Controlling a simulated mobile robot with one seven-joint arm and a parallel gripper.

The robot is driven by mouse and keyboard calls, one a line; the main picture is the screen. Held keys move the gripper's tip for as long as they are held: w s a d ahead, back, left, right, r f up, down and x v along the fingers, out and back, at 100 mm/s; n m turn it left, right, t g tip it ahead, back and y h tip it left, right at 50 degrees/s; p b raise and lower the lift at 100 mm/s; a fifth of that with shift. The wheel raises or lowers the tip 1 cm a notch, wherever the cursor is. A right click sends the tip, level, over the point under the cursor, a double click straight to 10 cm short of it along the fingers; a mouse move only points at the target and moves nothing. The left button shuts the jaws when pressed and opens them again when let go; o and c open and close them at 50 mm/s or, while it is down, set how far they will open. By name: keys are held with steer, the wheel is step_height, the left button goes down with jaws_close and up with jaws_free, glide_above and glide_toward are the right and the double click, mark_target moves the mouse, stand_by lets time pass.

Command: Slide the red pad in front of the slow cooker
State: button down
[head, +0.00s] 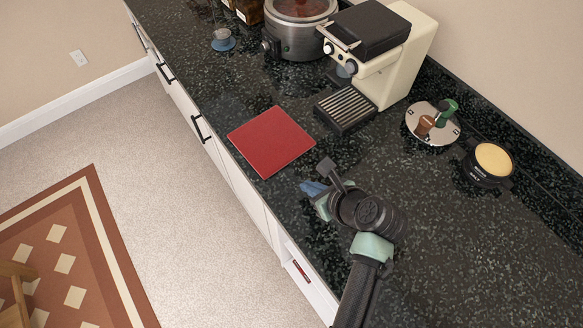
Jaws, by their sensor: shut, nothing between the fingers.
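The red pad (271,141) is a flat square lying on the dark speckled counter, close to the counter's front edge. The slow cooker (297,36) is a round steel pot with a lid and a side knob, standing at the top of the head view, beyond the pad. My gripper (309,187) is shut and empty, low over the counter just below and to the right of the pad's near corner. It looks apart from the pad. Whether its fingertips touch the counter I cannot tell.
A cream coffee machine (395,52) with a drip tray (346,108) stands right of the slow cooker. A round silver tray (432,123) and a dark round dish (489,162) lie further right. Counter between pad and cooker is mostly clear.

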mark_target(285, 167)
steer(key=x, duration=0.5)
steer(key=shift+w+r, duration=0.1)
steer(key=shift+r, duration=0.05)
steer(key=shift+w+a+r, duration=0.1)
steer(key=shift+w+a, duration=0.6)
steer(key=shift+w, duration=0.25)
steer(key=shift+w+a, duration=0.3)
steer(key=shift+w, duration=0.15)
